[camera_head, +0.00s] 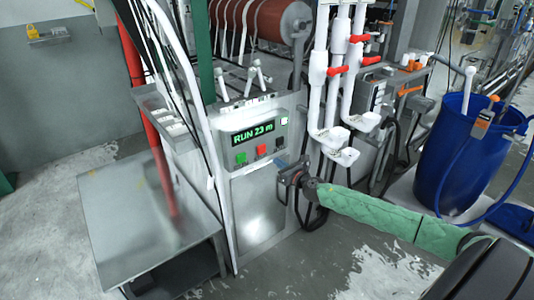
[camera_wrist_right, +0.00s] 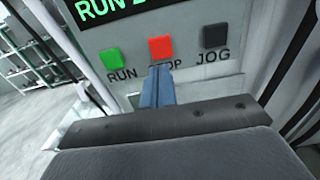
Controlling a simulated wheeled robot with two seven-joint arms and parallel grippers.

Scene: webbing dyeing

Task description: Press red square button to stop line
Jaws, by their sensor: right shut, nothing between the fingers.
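The red square button (camera_head: 262,150) sits in the middle of a row on the machine's control panel, below a display reading "RUN 23 m". In the right wrist view the red button (camera_wrist_right: 161,48) is above the label "STOP", which the fingers partly cover. My right gripper (camera_head: 290,174) is near the panel, to the lower right of the red button in the head view. In the right wrist view its shut, empty fingers (camera_wrist_right: 158,72) point at the lower edge of the red button; I cannot tell whether they touch it. My left gripper is not in view.
A green RUN button (camera_wrist_right: 111,59) is left of the red one and a black JOG button (camera_wrist_right: 215,36) right of it. White pipes with red valves (camera_head: 338,70) stand right of the panel. A metal table (camera_head: 140,215) is at left, a blue barrel (camera_head: 455,150) at right.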

